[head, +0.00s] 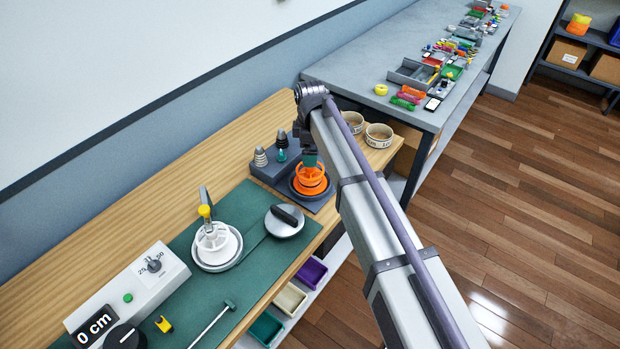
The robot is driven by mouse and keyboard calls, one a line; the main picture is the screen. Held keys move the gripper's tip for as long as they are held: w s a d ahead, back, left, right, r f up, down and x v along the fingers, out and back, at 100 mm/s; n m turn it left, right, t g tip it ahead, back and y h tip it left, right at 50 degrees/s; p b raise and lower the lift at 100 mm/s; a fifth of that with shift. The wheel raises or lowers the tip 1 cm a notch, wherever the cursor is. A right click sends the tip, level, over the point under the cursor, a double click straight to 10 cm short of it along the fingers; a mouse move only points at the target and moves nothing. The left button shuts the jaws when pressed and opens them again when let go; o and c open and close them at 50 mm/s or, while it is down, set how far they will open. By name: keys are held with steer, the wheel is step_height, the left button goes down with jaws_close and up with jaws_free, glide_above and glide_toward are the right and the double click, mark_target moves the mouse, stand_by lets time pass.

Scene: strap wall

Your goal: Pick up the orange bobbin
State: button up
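The orange bobbin (310,181) sits upright on a dark round base (319,196) near the far end of the wooden bench. My gripper (310,160) points down at the top of the bobbin, with a green tip over its centre. I cannot tell whether the fingers touch the bobbin or are open or shut. My arm reaches in from the lower right and hides part of the bench beyond the bobbin.
Grey and green cones stand on a dark block (268,168) left of the bobbin. Two round bowls (378,135) stand behind.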

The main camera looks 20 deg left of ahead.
mark_target(311, 171)
step_height(311, 171, down, 10)
steer(key=b, duration=0.9)
steer(key=shift+f, duration=0.15)
steer(key=shift+d+r, duration=0.1)
steer(key=shift+r, duration=0.15)
steer(key=c, duration=0.7)
step_height(311, 171, up, 10)
steer(key=p, duration=1)
steer(key=shift+r+p, duration=0.15)
steer(key=shift+p, duration=0.25)
steer(key=shift+f, duration=0.2)
